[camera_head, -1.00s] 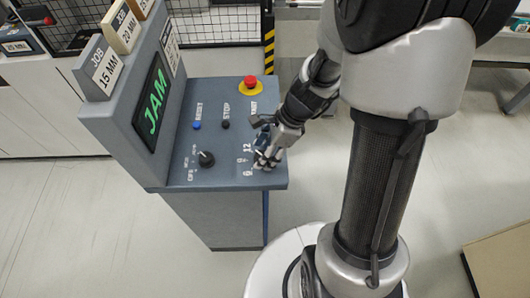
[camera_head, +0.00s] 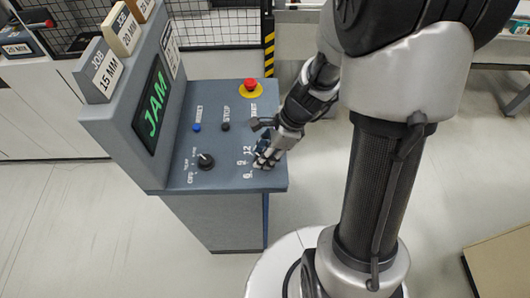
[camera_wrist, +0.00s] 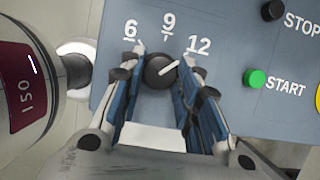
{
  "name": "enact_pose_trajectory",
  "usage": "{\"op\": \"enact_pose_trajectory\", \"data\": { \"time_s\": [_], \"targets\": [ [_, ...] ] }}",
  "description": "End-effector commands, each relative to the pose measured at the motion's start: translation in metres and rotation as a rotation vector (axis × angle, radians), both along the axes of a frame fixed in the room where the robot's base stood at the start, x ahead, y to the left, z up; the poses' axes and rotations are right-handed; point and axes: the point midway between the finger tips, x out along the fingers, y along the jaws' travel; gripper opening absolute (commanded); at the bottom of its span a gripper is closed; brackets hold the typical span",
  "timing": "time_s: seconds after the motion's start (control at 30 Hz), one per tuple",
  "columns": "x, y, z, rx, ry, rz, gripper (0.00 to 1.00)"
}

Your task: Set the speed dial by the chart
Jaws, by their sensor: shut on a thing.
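The speed dial (camera_wrist: 158,73) is a round black knob in the wrist view, with the marks 6, 9 and 12 arched above it. Its white pointer line slants up and right, roughly toward the 12. My gripper (camera_wrist: 160,82) is shut on the dial, with one blue-padded finger on each side of it. In the head view my gripper (camera_head: 264,157) is over the right front part of the sloped panel (camera_head: 225,182) and hides the dial. A white chart (camera_head: 170,48) is on the upright housing, too small to read.
The green display (camera_head: 154,105) reads JAM. A red emergency button (camera_head: 249,86), a blue RESET button (camera_head: 197,127), a black STOP button (camera_head: 225,126) and a black selector knob (camera_head: 206,160) are on the panel. Job blocks stand on top, the nearest marked 15 MM (camera_head: 101,74).

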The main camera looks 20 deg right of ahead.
Motion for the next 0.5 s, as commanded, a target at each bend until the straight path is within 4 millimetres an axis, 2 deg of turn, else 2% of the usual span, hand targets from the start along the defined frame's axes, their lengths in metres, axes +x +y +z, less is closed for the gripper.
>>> {"op": "enact_pose_trajectory", "data": {
  "time_s": [0.27,0.5],
  "targets": [
    [0.0003,0.0,0.0007,0.002,0.002,0.05,0.07],
    [0.0023,-0.0003,0.0017,0.0,0.001,0.201,0.07]
  ]
}}
